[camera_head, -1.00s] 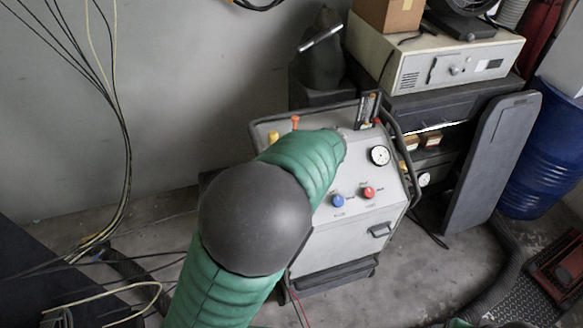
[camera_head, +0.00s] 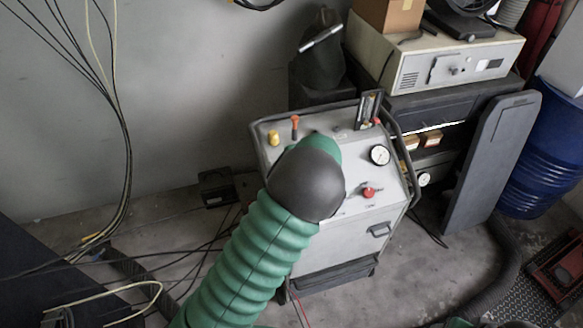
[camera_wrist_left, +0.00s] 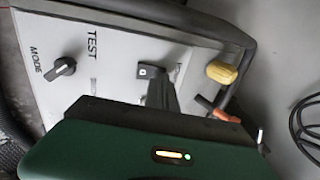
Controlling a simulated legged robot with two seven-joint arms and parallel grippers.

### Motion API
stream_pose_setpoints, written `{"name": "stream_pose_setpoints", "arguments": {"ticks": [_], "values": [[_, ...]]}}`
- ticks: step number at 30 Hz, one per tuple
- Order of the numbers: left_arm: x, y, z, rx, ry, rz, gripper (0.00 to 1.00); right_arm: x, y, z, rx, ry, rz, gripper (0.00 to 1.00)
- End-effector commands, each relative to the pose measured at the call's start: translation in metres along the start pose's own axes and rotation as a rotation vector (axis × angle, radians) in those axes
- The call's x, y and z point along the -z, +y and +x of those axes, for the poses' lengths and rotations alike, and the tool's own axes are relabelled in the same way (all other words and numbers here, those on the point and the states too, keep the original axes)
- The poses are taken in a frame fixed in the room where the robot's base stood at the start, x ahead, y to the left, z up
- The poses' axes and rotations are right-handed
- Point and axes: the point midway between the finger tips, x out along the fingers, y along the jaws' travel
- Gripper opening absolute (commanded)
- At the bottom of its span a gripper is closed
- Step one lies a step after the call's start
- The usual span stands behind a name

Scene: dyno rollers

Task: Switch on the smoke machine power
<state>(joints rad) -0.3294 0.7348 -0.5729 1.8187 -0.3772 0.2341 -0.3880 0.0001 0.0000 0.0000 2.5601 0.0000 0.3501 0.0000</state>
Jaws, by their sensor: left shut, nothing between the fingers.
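The smoke machine (camera_head: 350,233) is the light grey console in the head view, with a gauge (camera_head: 379,155), a red knob (camera_head: 368,192), a yellow knob (camera_head: 273,138) and an orange lever (camera_head: 295,125). My green left arm reaches over its top panel and hides part of it, including my gripper. In the left wrist view, a small black switch (camera_wrist_left: 150,71) with a white mark sits on the panel (camera_wrist_left: 110,80). My left gripper (camera_wrist_left: 168,88) is shut and empty, its fingers close beside that switch; contact is unclear. A black MODE knob (camera_wrist_left: 58,70) is left of it. My right gripper is out of view.
The yellow knob (camera_wrist_left: 222,72) and orange lever (camera_wrist_left: 225,108) are right of the switch in the wrist view. A black rail surrounds the panel. A beige device (camera_head: 440,65), dark panel (camera_head: 490,160) and blue barrel (camera_head: 540,165) stand right. Cables hang left.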

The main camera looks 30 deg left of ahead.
Motion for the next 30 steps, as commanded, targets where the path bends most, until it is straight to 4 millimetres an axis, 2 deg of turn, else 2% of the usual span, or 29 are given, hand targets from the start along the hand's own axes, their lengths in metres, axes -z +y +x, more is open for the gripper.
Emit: {"name": "stream_pose_setpoints", "arguments": {"ticks": [5, 22, 30], "values": [[-0.001, -0.004, -0.001, -0.015, -0.003, -0.001, 0.00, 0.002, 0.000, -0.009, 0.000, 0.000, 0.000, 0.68], [0.000, 0.014, -0.004, -0.014, -0.002, 0.003, 0.00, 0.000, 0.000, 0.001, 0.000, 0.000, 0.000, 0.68], [0.000, 0.014, -0.005, -0.013, -0.002, 0.001, 0.00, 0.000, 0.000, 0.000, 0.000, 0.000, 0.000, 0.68]]}}
